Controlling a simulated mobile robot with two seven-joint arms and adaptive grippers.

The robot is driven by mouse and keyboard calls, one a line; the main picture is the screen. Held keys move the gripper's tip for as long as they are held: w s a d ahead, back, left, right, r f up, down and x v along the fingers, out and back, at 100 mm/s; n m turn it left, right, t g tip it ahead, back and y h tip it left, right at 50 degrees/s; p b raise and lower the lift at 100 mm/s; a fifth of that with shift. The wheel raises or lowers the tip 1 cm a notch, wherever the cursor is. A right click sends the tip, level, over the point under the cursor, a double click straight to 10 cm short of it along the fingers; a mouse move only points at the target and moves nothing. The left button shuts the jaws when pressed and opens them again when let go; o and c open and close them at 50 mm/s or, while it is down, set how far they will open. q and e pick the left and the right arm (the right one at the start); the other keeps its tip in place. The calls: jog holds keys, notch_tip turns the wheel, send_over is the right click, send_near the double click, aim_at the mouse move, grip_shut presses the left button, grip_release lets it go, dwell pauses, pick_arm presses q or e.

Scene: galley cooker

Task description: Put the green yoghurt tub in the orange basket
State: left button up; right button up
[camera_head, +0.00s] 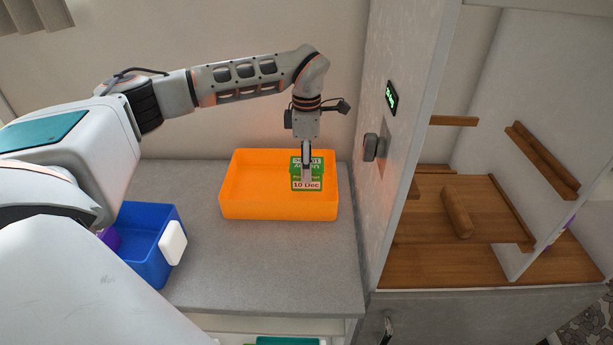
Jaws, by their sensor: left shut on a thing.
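The orange basket (255,208) stands on the grey counter, a shallow open box. The green yoghurt tub (325,180) has a white label reading "10 Dec" and shows in front of the basket's right part. My left gripper (307,175) reaches down from above and is shut on the green yoghurt tub. The tub looks to be inside or just over the right side of the basket; I cannot tell whether it touches the basket floor. My right gripper is not in view.
A blue bin (150,245) with a purple thing (109,237) in it stands at the left, partly hidden by my arm. A tall white panel (400,130) with a knob (371,147) rises right of the basket. Wooden shelves (420,210) lie beyond it. The counter's front (270,270) is clear.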

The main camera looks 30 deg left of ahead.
pick_arm(q)
jog(key=shift+f, duration=2.05)
jog(key=shift+f, duration=0.1)
jog(key=o, duration=1.3)
notch_tip(320, 180, up, 12)
jog(key=shift+r+b, duration=0.1)
jog(key=shift+b, duration=0.25)
jog(key=shift+s, duration=0.1)
